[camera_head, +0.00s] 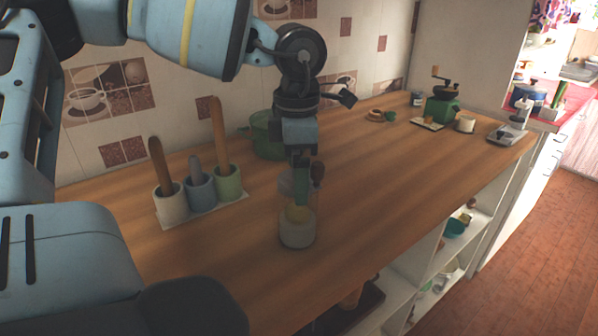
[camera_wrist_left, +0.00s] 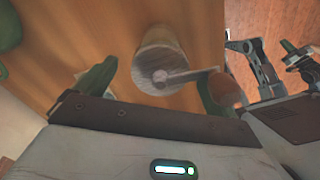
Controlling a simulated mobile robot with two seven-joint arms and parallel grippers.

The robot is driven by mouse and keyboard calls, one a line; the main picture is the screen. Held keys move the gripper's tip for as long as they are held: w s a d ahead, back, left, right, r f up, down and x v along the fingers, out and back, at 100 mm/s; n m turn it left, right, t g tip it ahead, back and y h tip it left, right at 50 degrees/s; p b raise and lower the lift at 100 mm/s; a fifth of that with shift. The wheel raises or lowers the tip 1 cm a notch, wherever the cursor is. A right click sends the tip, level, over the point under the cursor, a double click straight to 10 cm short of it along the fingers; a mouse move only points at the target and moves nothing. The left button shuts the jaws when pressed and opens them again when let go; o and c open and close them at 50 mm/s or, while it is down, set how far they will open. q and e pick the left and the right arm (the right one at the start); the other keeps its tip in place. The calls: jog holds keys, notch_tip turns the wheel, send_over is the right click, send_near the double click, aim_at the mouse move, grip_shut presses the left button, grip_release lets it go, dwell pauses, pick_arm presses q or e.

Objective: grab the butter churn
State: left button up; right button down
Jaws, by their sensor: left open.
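The butter churn (camera_head: 297,230) is a pale jar with something yellowish inside. It stands upright on the wooden counter near its front edge. In the left wrist view its round grey lid with a crank (camera_wrist_left: 157,62) shows from above, with a brown knob at the crank's end. My left gripper (camera_head: 303,182) points down just over the churn and hides part of its top. Its two green fingers (camera_wrist_left: 153,88) are apart, one on each side of the lid, and do not visibly grip it. Mechanical arm parts show at the right of the left wrist view, too unclear to tell a right gripper's state.
A white tray (camera_head: 208,213) with three cups holding wooden and grey handles stands left of the churn. A green pot (camera_head: 265,140) is behind the gripper. A green grinder (camera_head: 441,108), a scale (camera_head: 507,133) and small cups stand farther right. The counter between is clear.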

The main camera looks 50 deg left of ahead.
pick_arm(q)
jog(key=shift+f, duration=0.65)
jog(key=shift+c, duration=1.4)
jog(key=c, duration=1)
jog(key=shift+r, duration=0.1)
jog(key=c, duration=0.8)
pick_arm(e)
jog(key=shift+s+f, duration=0.1)
jog(key=shift+f, duration=0.1)
pick_arm(q)
jog(key=shift+o, duration=0.2)
